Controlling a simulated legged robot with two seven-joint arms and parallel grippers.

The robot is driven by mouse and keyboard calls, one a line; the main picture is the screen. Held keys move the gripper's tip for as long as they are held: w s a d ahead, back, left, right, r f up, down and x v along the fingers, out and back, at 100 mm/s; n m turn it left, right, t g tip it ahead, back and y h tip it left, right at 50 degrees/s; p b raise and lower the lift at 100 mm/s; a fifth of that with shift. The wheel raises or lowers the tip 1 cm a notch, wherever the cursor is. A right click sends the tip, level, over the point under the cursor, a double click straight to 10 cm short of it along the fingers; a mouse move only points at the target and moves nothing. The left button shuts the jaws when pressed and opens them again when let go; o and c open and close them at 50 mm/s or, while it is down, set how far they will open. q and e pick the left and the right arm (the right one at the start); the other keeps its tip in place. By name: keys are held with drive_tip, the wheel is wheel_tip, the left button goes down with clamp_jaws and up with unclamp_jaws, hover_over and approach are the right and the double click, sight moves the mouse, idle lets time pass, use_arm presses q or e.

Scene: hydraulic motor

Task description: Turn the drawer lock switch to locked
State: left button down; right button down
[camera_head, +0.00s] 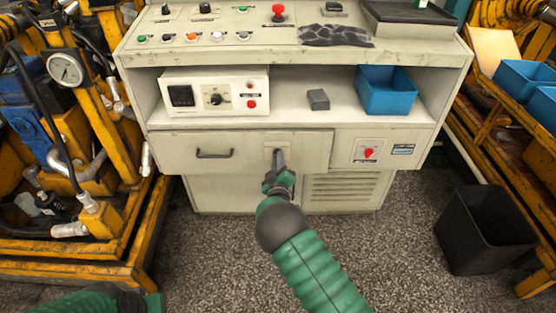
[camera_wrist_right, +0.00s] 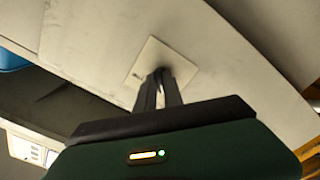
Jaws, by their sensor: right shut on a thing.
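The drawer (camera_head: 235,158) is a pale front with a dark handle (camera_head: 214,154), and it looks closed. The drawer lock switch sits on a small pale plate (camera_head: 269,149) to the right of the handle. My right gripper (camera_head: 279,158) reaches straight to this plate and is shut on the switch. In the right wrist view the fingers (camera_wrist_right: 163,80) meet in front of the square plate (camera_wrist_right: 181,63). The fingers hide the switch knob, so its angle cannot be told. My left gripper is not in view; only part of my left arm shows at the lower left.
A red switch (camera_head: 369,153) is on the cabinet front to the right. A blue bin (camera_head: 386,91), a grey block (camera_head: 318,99) and a white control box (camera_head: 214,73) stand on the shelf above. A black bin (camera_head: 485,230) stands on the floor at right.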

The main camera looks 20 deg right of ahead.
drive_tip(key=shift+a+f, duration=0.1)
drive_tip(key=shift+a, duration=0.05)
drive_tip(key=c, duration=1.5)
unclamp_jaws()
drive_tip(key=shift+o, duration=0.2)
drive_tip(key=shift+s, duration=0.1)
drive_tip(key=p+v, duration=0.3)
drive_tip(key=v, duration=0.8)
drive_tip(key=shift+s+p, duration=0.35)
drive_tip(key=shift+p, duration=0.05)
drive_tip(key=shift+a, duration=0.1)
